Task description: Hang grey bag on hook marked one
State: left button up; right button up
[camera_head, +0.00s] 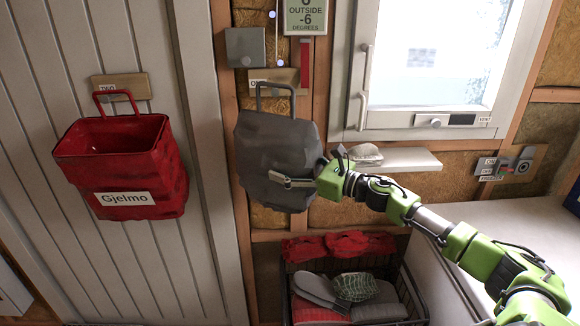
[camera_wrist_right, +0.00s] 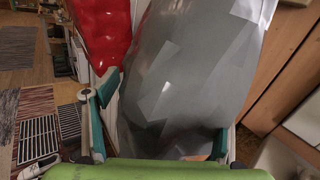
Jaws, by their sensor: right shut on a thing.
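The grey bag (camera_head: 272,140) is upright against the wall strip, its handle loop (camera_head: 275,87) raised in front of a wooden plaque (camera_head: 257,76) whose lettering starts with "O". The rest of the lettering and any hook there are hidden or too small, so I cannot tell whether the loop is around a hook. My right gripper (camera_head: 293,181) is shut on the bag's lower front right. In the right wrist view the bag (camera_wrist_right: 185,80) fills the space between the fingers (camera_wrist_right: 158,138). My left gripper is out of view.
A red bag (camera_head: 125,165) labelled "Gjelmo" hangs at left under a plaque (camera_head: 121,87) marked "TWO". A wire basket (camera_head: 420,300) with shoes and red cloth stands below. A window (camera_head: 430,60) and a pale ledge (camera_head: 400,159) are to the right.

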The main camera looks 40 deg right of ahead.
jog(key=shift+w+d+f+b, duration=0.25)
jog(key=shift+w+d+b, duration=0.3)
jog(key=shift+w, duration=0.35)
jog(key=shift+w+d+f+b, duration=0.2)
jog(key=shift+w+d+b, duration=0.25)
jog(key=shift+w, duration=0.4)
jog(key=shift+d, duration=0.1)
jog(key=shift+r, duration=0.1)
